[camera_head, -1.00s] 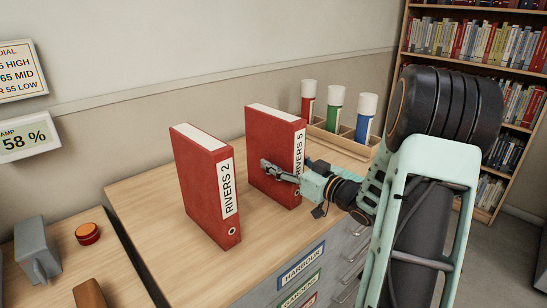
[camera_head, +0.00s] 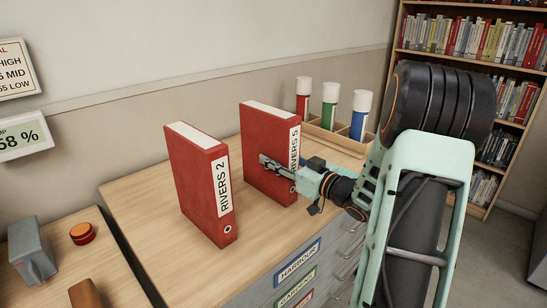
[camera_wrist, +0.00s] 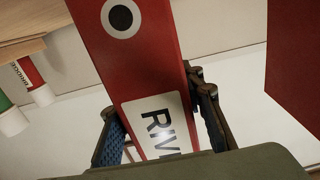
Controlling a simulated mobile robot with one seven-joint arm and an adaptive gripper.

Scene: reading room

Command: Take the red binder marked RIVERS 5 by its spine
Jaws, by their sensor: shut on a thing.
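The red binder marked RIVERS 5 (camera_head: 262,150) stands upright on the wooden cabinet top, its white spine label facing front right. My gripper (camera_head: 278,167) is shut on its spine, a finger on each side, covering part of the label in the head view. In the wrist view, the binder's spine (camera_wrist: 138,55), with its ringed hole and the letters "RIV", lies between the blue-padded fingers (camera_wrist: 160,130). Whether its base touches the top is hard to tell.
A similar red binder marked RIVERS 2 (camera_head: 197,185) stands to the left, with a gap between. Behind, a wooden rack (camera_head: 345,141) holds red, green and blue tubes. A lower surface at left carries a grey object (camera_head: 32,250) and a red button (camera_head: 82,233).

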